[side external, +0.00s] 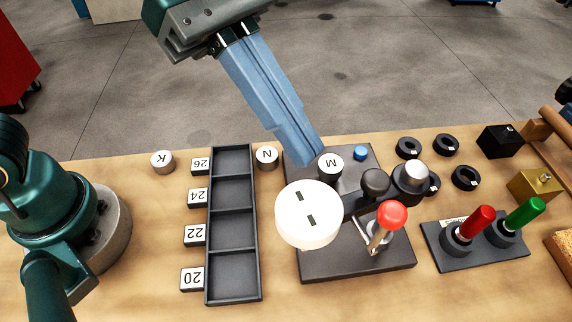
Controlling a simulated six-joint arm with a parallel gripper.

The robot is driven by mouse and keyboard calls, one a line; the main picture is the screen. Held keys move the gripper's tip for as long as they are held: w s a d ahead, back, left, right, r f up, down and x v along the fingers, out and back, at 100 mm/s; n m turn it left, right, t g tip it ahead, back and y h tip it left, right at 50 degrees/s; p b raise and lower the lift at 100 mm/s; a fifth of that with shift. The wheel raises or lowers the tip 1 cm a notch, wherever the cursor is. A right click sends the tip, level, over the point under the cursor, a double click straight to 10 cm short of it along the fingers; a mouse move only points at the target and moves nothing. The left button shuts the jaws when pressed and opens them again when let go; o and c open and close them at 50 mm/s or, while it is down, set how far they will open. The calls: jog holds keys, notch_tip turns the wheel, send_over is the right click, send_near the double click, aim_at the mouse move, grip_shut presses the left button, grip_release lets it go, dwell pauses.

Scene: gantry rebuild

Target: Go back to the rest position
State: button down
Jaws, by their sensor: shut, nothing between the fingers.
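My gripper (306,160) comes down from the top middle of the side external view. Its long blue fingers are together and hold nothing. The fingertips are just above the dark base plate, close to the back of a silver cylinder marked M (331,166). I cannot tell whether they touch it. A large white disc with two dark slots (308,214) is in front of the M cylinder, over the dark plate (345,262). A red-knobbed lever (391,215) stands to its right.
A dark tray with compartments (232,252) and number tags lies left of the plate. Cylinders marked N (266,157) and K (162,161) stand near the back edge. Black rings (446,144), a red handle (475,224) and a green handle (525,213) are at the right.

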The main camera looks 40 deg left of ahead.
jog(key=s+a+f+m+t+y, duration=0.1)
jog(key=a+f+m+t+y, duration=0.2)
jog(key=a+m, duration=0.5)
jog(key=s+a+f+m+t+y, duration=0.1)
jog(key=a+f+m+t+y, duration=0.2)
jog(key=a, duration=1.1)
jog(key=f+m+y, duration=0.1)
jog(key=m+y, duration=0.2)
jog(key=m, duration=0.3)
jog(key=shift+s+a, duration=0.15)
jog(key=shift+a, duration=0.05)
